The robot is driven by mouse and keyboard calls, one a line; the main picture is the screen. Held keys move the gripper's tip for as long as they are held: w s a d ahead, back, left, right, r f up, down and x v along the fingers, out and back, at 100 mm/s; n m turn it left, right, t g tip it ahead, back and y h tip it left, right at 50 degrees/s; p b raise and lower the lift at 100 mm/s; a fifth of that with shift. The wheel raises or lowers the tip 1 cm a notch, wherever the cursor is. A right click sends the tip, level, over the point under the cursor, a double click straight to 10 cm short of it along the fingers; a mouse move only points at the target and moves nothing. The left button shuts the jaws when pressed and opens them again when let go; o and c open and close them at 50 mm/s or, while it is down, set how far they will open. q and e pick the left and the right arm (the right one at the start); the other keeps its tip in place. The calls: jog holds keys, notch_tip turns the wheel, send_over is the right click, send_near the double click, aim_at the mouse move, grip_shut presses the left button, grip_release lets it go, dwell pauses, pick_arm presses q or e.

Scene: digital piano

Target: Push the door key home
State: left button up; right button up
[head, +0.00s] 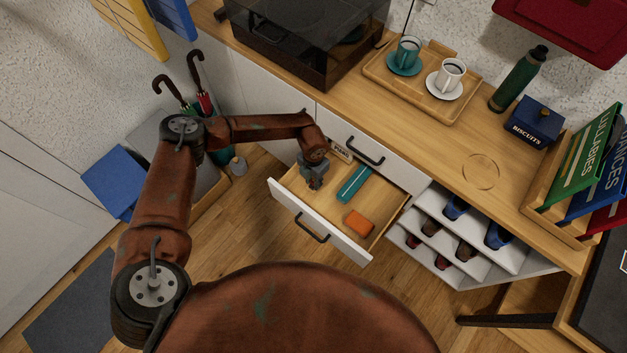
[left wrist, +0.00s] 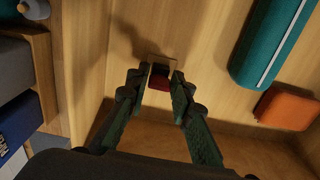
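No door key can be made out for certain. My left gripper (head: 315,184) reaches down into the open drawer (head: 292,207), near its left end. In the left wrist view, the fingertips of my left gripper (left wrist: 160,78) close in on both sides of a small dark and red piece (left wrist: 160,76) with a pale square edge. They appear to touch it; its full shape is hidden between the fingers. My right gripper is not in view.
The drawer also holds a teal case (head: 354,184), an orange block (head: 359,223) and a small labelled box (head: 341,150). Above stands a wooden counter (head: 405,126) with a cup tray (head: 440,104). A shoe rack (head: 487,262) is right of the drawer; an umbrella stand is left.

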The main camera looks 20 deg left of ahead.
pick_arm(q)
jog(key=o, duration=0.4)
jog(key=shift+c, duration=0.2)
jog(key=shift+r+p, duration=1.8)
jog(key=shift+r, duration=0.75)
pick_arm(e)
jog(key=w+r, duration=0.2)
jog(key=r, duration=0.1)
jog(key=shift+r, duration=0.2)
pick_arm(q)
notch_tip(320, 180, up, 12)
